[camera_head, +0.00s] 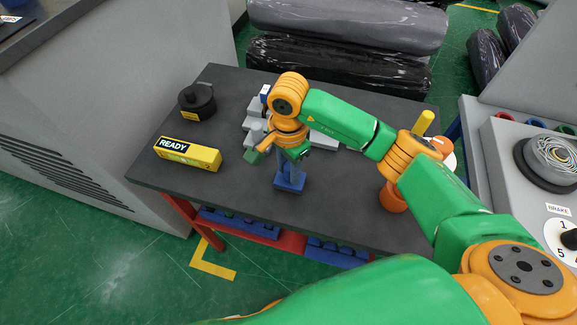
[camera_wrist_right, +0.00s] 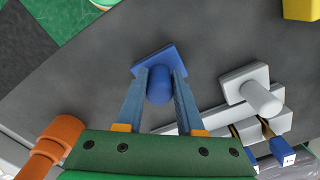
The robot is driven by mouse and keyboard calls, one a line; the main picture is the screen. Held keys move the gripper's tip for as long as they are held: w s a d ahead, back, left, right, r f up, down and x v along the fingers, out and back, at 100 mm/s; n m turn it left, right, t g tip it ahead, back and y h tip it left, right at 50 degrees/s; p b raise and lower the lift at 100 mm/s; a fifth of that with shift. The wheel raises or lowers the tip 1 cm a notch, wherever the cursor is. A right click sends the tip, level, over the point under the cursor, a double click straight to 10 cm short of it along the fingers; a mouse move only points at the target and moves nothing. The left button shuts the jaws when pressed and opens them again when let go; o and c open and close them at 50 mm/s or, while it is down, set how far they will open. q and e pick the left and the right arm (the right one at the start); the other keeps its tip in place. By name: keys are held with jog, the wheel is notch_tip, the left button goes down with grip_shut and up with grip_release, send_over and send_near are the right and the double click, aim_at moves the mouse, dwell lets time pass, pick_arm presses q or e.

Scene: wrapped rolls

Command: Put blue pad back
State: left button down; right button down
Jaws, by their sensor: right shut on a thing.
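The blue pad (camera_head: 289,184) is a flat blue block with a round knob, near the front middle of the dark table. It also shows in the right wrist view (camera_wrist_right: 172,54), its plate beyond the fingertips. My right gripper (camera_head: 290,170) points down at it and is shut on its knob, with one finger on each side in the wrist view (camera_wrist_right: 161,76). I cannot tell whether the pad touches the table. A grey holder (camera_head: 322,141) with grey blocks stands just behind, partly hidden by my right arm. My left gripper is not in view.
A yellow "READY" box (camera_head: 188,154) and a black round weight (camera_head: 197,101) stand to the left on the table (camera_head: 150,165). An orange object (camera_head: 392,197) stands to the right, partly behind my arm. The table's front edge is near the pad. Wrapped rolls (camera_head: 345,22) lie behind.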

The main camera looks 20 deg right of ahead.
jog(key=c, duration=0.5)
grip_release()
jog(key=shift+c, duration=0.2)
jog(key=shift+s, duration=0.1)
jog(key=shift+r, duration=0.1)
jog(key=shift+r, duration=0.3)
notch_tip(320, 180, up, 3)
jog(key=shift+r+b, duration=0.2)
jog(key=shift+b, duration=0.3)
notch_tip(320, 180, up, 8)
